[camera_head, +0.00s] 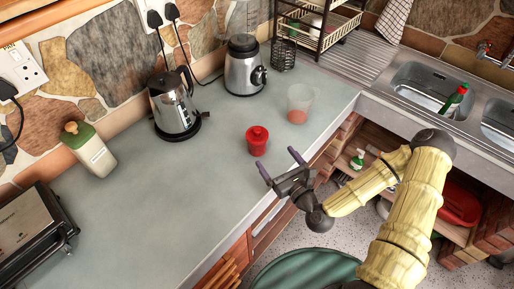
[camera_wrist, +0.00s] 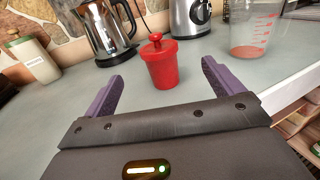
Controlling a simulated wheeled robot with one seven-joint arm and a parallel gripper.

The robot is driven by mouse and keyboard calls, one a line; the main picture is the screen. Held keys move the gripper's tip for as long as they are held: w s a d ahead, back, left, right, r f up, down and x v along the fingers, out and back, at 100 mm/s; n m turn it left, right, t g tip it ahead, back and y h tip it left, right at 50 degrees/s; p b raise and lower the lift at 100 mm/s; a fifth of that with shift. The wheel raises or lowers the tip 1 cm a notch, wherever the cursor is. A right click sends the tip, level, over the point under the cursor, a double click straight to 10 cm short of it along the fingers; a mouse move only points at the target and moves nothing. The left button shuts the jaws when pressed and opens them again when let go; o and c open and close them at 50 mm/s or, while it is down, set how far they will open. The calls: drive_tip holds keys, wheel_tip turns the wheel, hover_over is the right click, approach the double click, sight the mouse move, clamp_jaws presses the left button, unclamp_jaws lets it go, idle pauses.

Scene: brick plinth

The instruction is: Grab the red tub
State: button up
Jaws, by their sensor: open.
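The red tub (camera_head: 257,141) is a small red pot with a knobbed lid, standing upright on the grey counter. No contact with the tub is visible.
A clear measuring cup (camera_head: 300,103) stands right of the tub. A steel kettle (camera_head: 174,105) and a blender (camera_head: 243,68) stand behind it. A cream canister (camera_head: 91,152) and a toaster (camera_head: 30,232) are at the left. The counter left of the tub is clear.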

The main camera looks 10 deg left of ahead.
sight(264, 142)
drive_tip(key=shift+f+b+x, duration=0.2)
drive_tip(key=shift+b+x, duration=1.45)
drive_tip(key=shift+b, duration=1.2)
drive_tip(key=shift+b+x, duration=1.1)
drive_tip(key=shift+b, duration=0.15)
drive_tip(key=shift+w+a+r+p, duration=0.3)
drive_tip(key=shift+w+a+r, duration=0.05)
drive_tip(key=shift+w+a, duration=0.35)
drive_tip(key=shift+w+a+f, duration=0.1)
drive_tip(key=shift+w+a, duration=0.1)
drive_tip(key=shift+w, duration=0.05)
drive_tip(key=shift+f+p+x, duration=0.15)
drive_tip(key=shift+p+x, duration=0.2)
drive_tip(key=shift+x, duration=0.95)
drive_tip(key=shift+f+p+x, duration=0.15)
drive_tip(key=shift+p+x, duration=0.2)
drive_tip(key=shift+x, duration=1)
drive_tip(key=shift+s+a, duration=0.1)
drive_tip(key=c, duration=1.2)
